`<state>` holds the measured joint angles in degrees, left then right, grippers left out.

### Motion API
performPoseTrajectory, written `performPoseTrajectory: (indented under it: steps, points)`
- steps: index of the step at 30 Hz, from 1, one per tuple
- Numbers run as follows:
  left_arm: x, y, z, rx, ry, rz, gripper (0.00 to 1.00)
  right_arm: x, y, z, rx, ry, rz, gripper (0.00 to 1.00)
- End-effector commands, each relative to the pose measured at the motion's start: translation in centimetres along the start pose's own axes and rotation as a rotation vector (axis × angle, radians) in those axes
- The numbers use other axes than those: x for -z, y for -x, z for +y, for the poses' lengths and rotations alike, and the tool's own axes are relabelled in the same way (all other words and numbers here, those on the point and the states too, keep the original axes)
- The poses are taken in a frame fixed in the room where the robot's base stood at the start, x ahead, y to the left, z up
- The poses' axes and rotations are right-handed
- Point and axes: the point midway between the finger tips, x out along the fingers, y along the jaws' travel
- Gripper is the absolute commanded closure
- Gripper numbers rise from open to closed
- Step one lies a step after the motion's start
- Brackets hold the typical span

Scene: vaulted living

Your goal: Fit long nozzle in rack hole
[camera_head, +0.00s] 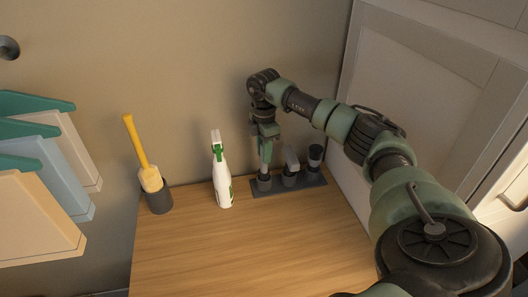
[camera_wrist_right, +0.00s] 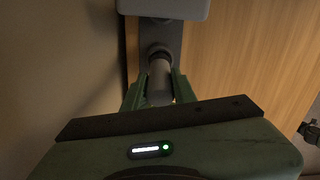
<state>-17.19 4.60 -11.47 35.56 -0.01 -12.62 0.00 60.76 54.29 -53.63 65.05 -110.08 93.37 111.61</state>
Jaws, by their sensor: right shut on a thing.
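The dark grey rack (camera_head: 303,187) lies at the back of the wooden top, with a row of three cup-like holders. My right gripper (camera_head: 265,160) is above its left holder and shut on the long nozzle, a slim grey tube. In the right wrist view the nozzle (camera_wrist_right: 159,82) sits between the fingers (camera_wrist_right: 158,92), and its far end meets the dark ring of a holder (camera_wrist_right: 159,51). I cannot tell how deep it goes. A light grey wide nozzle (camera_head: 291,158) stands in the middle holder. A dark round piece (camera_head: 315,152) stands in the right one. My left gripper is out of view.
A white and green spray bottle (camera_head: 222,184) stands left of the rack. A yellow-handled brush (camera_head: 139,145) stands in a grey cup (camera_head: 159,200) farther left. A white panelled door (camera_head: 415,85) is close on the right. The front of the wooden top (camera_head: 250,245) is clear.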

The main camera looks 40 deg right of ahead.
Motion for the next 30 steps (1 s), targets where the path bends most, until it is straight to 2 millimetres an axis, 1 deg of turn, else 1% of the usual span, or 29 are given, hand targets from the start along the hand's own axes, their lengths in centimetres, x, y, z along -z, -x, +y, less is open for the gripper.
performPoseTrajectory:
  steps: [7, 21, 29, 30]
  points:
    - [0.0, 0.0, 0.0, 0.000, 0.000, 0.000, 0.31, 0.0, 0.0, 0.0, 0.000, 0.000, 0.000, 1.00]
    - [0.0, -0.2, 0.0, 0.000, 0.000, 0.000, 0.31, 0.0, -0.9, 0.0, 0.000, 0.000, 0.000, 1.00]
    - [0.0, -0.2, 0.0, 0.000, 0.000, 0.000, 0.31, 0.0, -1.0, 0.0, 0.000, 0.000, 0.000, 1.00]
    - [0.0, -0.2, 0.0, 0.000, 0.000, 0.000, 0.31, 0.0, -1.0, 0.0, 0.000, 0.000, 0.000, 0.68]
